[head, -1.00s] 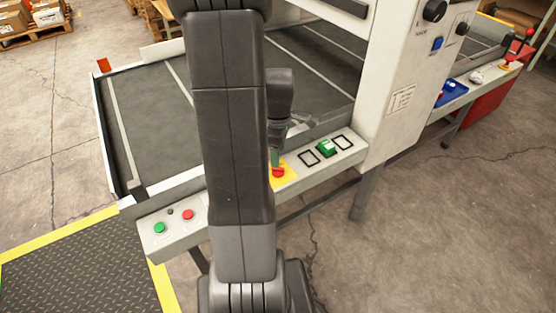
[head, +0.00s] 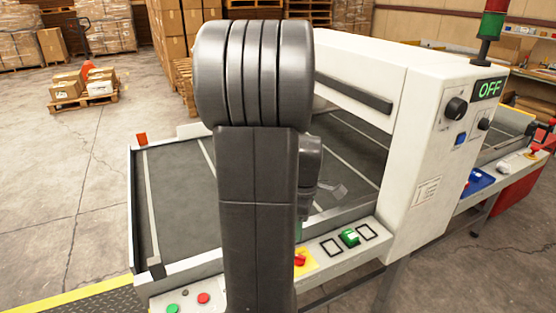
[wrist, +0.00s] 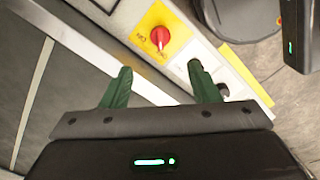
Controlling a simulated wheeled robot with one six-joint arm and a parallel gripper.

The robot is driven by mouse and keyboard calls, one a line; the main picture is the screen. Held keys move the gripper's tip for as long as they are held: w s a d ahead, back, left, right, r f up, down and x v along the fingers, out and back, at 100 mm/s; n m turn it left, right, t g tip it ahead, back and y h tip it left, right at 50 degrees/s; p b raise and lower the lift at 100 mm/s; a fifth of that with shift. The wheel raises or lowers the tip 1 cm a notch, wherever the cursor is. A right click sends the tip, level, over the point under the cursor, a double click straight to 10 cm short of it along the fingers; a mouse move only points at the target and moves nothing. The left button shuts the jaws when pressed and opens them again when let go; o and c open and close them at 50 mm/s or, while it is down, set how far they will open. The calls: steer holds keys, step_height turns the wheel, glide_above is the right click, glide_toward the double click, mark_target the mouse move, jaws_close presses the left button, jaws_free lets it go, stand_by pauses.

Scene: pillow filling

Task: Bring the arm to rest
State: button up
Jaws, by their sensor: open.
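My gripper (wrist: 160,82) shows in the wrist view with its two green fingers apart and nothing between them. It is over the front edge of the machine, close to a red rotary switch (wrist: 159,37) on a yellow plate; I cannot tell the exact gap. In the head view my arm stands in the middle and hides most of the gripper. The red switch (head: 300,260) shows just right of my arm.
The machine (head: 440,130) has a grey bed (head: 175,205), an "OFF" display (head: 489,91) and a front panel with a green button (head: 172,308), a red button (head: 204,298) and a green-and-white switch (head: 350,237). Open floor (head: 60,190) lies left.

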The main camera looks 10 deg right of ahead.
step_height(320, 180, down, 13)
steer(key=shift+r+b, duration=0.1)
steer(key=shift+b, duration=0.75)
step_height(320, 180, up, 14)
steer(key=p, duration=0.2)
step_height(320, 180, down, 14)
steer(key=shift+s+f+b, duration=0.1)
steer(key=shift+b, duration=0.95)
steer(key=m, duration=0.4)
steer(key=shift+p, duration=0.3)
steer(key=m, duration=0.5)
steer(key=shift+p, duration=0.3)
steer(key=m+p, duration=0.1)
steer(key=m, duration=0.4)
steer(key=shift+m+p, duration=0.35)
steer(key=shift+m, duration=1.65)
